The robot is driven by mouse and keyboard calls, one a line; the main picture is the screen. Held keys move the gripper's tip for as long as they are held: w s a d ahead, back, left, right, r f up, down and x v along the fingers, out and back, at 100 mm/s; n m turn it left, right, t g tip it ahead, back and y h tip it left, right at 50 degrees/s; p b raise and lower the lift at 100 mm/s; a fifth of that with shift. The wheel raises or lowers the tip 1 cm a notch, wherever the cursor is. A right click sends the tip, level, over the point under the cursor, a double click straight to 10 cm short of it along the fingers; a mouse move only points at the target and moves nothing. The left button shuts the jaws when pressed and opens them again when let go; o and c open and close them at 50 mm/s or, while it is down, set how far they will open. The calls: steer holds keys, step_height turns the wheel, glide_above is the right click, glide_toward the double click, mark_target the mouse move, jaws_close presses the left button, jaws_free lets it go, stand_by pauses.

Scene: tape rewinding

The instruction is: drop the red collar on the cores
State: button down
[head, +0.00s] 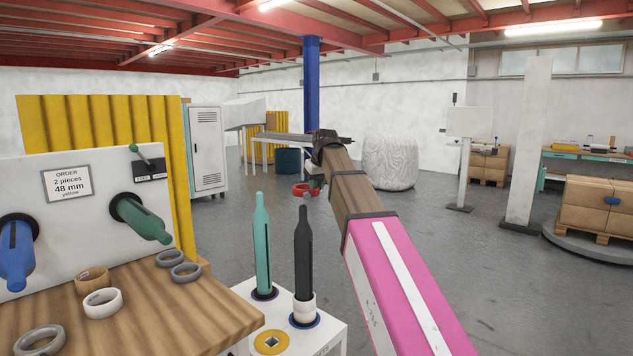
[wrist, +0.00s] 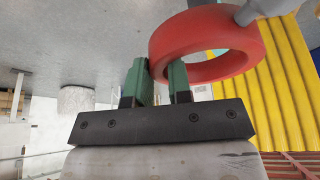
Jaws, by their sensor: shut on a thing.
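The red collar (head: 299,188) is held in the air by my gripper (head: 316,181), close to the tip of the dark spindle (head: 303,245). In the wrist view the collar (wrist: 232,65) is a thick red ring, and the green-padded jaws of my gripper (wrist: 163,80) are shut on its rim. A grey pointed tip (wrist: 262,8) overlaps the collar's far edge there; I cannot tell whether it enters the hole. White cores (head: 304,307) are stacked around the foot of the dark spindle, well below the collar.
A teal spindle (head: 262,240) stands left of the dark one on the same white stand (head: 245,287). A yellow ring (head: 270,342) lies in front. On the left, a wooden bench (head: 160,310) carries several loose rings below a panel (head: 75,200) with blue and green spindles.

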step_height(320, 180, down, 10)
stand_by(1.0)
steer(key=c, duration=1)
jaws_free()
steer(key=shift+o, duration=0.2)
steer(key=shift+r, duration=0.1)
steer(key=v, duration=1)
steer(key=shift+s+r, duration=0.2)
steer(key=shift+r, duration=0.1)
steer(key=shift+d, duration=0.1)
